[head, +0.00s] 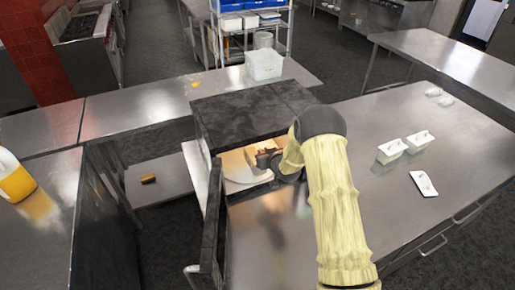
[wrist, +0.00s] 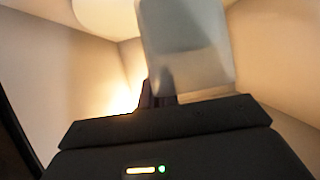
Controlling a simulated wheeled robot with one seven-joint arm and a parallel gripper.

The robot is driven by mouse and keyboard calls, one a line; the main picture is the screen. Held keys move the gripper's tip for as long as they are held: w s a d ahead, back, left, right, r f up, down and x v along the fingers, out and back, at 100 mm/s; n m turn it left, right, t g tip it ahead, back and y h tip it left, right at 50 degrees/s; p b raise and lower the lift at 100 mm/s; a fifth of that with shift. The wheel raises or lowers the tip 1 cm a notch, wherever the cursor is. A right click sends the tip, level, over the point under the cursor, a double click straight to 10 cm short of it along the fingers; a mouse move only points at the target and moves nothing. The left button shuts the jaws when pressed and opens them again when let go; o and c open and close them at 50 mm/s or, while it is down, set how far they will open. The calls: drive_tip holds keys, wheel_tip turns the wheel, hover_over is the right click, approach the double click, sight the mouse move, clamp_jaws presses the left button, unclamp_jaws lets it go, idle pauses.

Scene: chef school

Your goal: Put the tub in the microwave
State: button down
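The microwave (head: 243,112) is a dark box on the metal counter, its door (head: 212,225) swung open toward me. Its lit cavity shows a pale round turntable (head: 238,186), also at the top left of the wrist view (wrist: 108,14). My gripper (head: 265,158) reaches into the cavity from the right. In the wrist view, a whitish, translucent tub (wrist: 188,45) stands out right in front of my gripper (wrist: 160,95). The dark fingers look close together at the tub's edge, shut on it; their tips are partly hidden. The tub is hard to make out in the head view.
Two white tubs (head: 391,151) (head: 420,141) and a flat white piece (head: 424,184) lie on the right counter (head: 300,235). A clear container (head: 264,65) stands on the far counter. The cavity walls (wrist: 60,75) are close around my gripper.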

sight(257, 145)
drive_tip(key=shift+w+a+p, duration=0.2)
drive_tip(key=shift+w+a, duration=0.1)
drive_tip(key=shift+w, duration=0.4)
drive_tip(key=shift+w+a+p, duration=0.25)
drive_tip(key=shift+w+a, duration=0.1)
drive_tip(key=shift+w, duration=0.4)
drive_tip(key=shift+w+a+p, duration=0.2)
drive_tip(key=shift+w+a, duration=0.1)
drive_tip(key=shift+w, duration=0.4)
drive_tip(key=shift+w+a+r, duration=0.1)
drive_tip(key=shift+w, duration=0.1)
drive_tip(key=shift+w+f+p, duration=0.1)
drive_tip(key=shift+f+p, duration=0.1)
drive_tip(key=shift+p, duration=0.2)
wheel_tip(257, 145, down, 2)
drive_tip(key=shift+p, duration=0.75)
drive_tip(key=shift+f, duration=0.6)
